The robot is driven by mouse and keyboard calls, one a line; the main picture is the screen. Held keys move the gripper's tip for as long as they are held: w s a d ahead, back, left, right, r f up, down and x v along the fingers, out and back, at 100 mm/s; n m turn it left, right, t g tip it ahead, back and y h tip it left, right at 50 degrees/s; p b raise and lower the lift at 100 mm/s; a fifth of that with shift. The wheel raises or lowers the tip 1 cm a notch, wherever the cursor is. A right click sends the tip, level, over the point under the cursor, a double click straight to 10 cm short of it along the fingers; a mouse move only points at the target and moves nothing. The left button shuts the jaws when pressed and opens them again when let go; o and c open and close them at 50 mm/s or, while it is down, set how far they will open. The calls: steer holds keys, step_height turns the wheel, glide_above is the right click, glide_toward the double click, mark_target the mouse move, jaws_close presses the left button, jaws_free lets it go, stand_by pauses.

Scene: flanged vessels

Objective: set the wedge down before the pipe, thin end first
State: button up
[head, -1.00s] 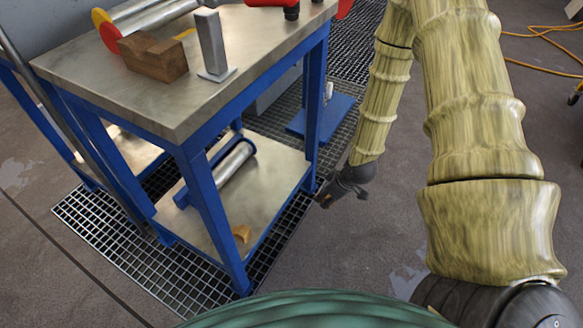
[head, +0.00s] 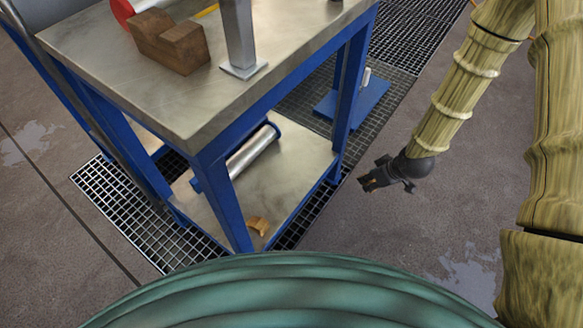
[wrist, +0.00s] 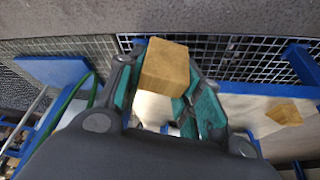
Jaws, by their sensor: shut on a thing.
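A silver pipe (head: 252,152) lies on the lower shelf of the blue-framed bench, between blue end pieces. A small wooden wedge (head: 258,226) rests on the same shelf near its front edge; it also shows at the right of the wrist view (wrist: 284,113). My gripper (head: 366,182) is out past the shelf's right side, over the floor, pointing toward the bench. In the wrist view my gripper (wrist: 168,88) is shut on a second wooden wedge (wrist: 166,66), whose blocky end faces the camera. Its thin end cannot be made out.
The bench top (head: 120,75) carries a notched wooden block (head: 170,42) and a grey metal post (head: 240,40). A bench leg (head: 222,195) stands at the shelf's front corner. A blue plate (head: 350,103) lies on the floor grating behind. Floor right of the bench is clear.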

steer(key=s+a+f+n+g+y+b, duration=0.1)
steer(key=s+a+n, duration=0.1)
steer(key=a, duration=1)
steer(key=s+a+n, duration=0.2)
steer(key=s+a, duration=0.1)
steer(key=a, duration=0.8)
steer(key=b, duration=0.6)
glide_above(289, 167)
steer(key=d, duration=0.1)
steer(key=shift+s+d+f, duration=0.1)
steer(key=shift+s+f, duration=0.15)
steer(key=shift+f, duration=0.25)
steer(key=shift+s+f, duration=0.2)
steer(key=shift+f, duration=0.25)
steer(key=shift+f+b, duration=1.35)
steer(key=shift+f, duration=0.3)
steer(key=shift+f, duration=0.15)
steer(key=o, duration=1)
steer(key=shift+o, duration=0.2)
